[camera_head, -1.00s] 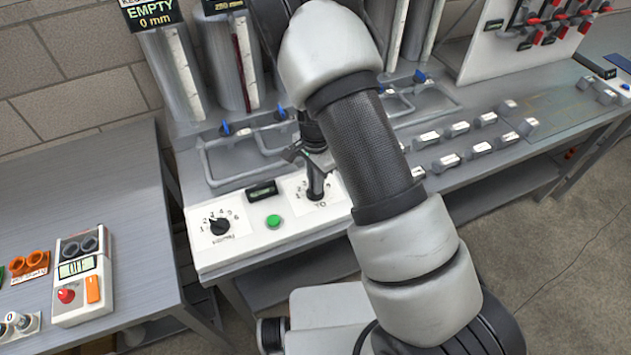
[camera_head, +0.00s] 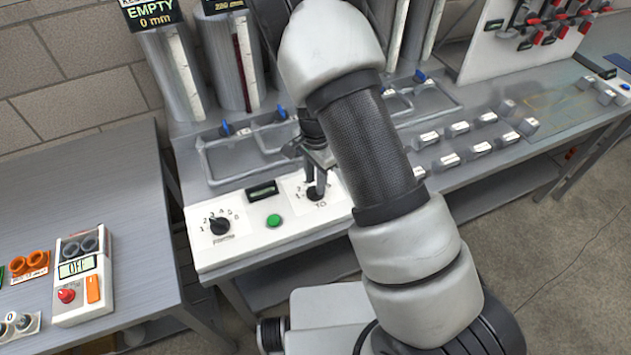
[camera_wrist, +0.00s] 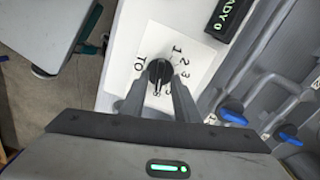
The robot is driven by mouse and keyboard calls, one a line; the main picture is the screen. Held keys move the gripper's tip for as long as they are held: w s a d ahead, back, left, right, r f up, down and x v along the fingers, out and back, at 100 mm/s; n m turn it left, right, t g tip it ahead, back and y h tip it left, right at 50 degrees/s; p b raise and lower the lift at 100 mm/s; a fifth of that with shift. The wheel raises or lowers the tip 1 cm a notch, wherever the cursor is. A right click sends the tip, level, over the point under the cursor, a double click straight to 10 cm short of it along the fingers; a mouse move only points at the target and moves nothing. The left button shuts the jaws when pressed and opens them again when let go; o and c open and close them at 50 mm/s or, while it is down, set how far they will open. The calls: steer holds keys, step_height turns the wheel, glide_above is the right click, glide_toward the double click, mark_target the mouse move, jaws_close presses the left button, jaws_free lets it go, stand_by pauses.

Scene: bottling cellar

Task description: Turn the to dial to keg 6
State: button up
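The "TO" dial (camera_head: 316,193) is a black knob on a white numbered plate, on the sloped front panel. In the wrist view the knob (camera_wrist: 159,72) shows with 1, 2 and 3 readable beside it. The higher numbers are partly hidden by a finger, and I cannot tell surely where the knob points. My gripper (camera_head: 316,182) is over this dial, pointing down. In the wrist view my gripper's two fingers (camera_wrist: 160,88) are apart on either side of the knob, with visible gaps, so they do not appear to grip it.
Left of it on the panel are a second numbered dial (camera_head: 220,226), a green button (camera_head: 274,221) and a small display (camera_head: 262,191). Behind are wire-like trays (camera_head: 250,150) with blue handles. Several silver blocks (camera_head: 446,161) stand to the right. A control box (camera_head: 82,278) lies on the left table.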

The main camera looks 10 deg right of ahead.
mark_target(315, 187)
step_height(315, 187, up, 16)
steer(key=shift+r, duration=0.15)
stand_by(0.5)
steer(key=s+d+r+n+t+y, duration=0.1)
steer(key=s+d+r+n, duration=0.1)
steer(key=s+r, duration=0.35)
steer(key=s+d+r+n+t+y, duration=0.1)
steer(key=s+d+r+n, duration=0.15)
steer(key=r, duration=0.55)
steer(key=s+d+r+n+t+h, duration=0.1)
steer(key=s+d+r+n, duration=0.1)
steer(key=s, duration=0.5)
steer(key=s+d+r+n+t+h, duration=0.1)
steer(key=s+d+r+n+t, duration=0.1)
steer(key=s+r+n, duration=0.2)
steer(key=s+n, duration=0.1)
steer(key=s, duration=0.2)
steer(key=shift+t, duration=0.3)
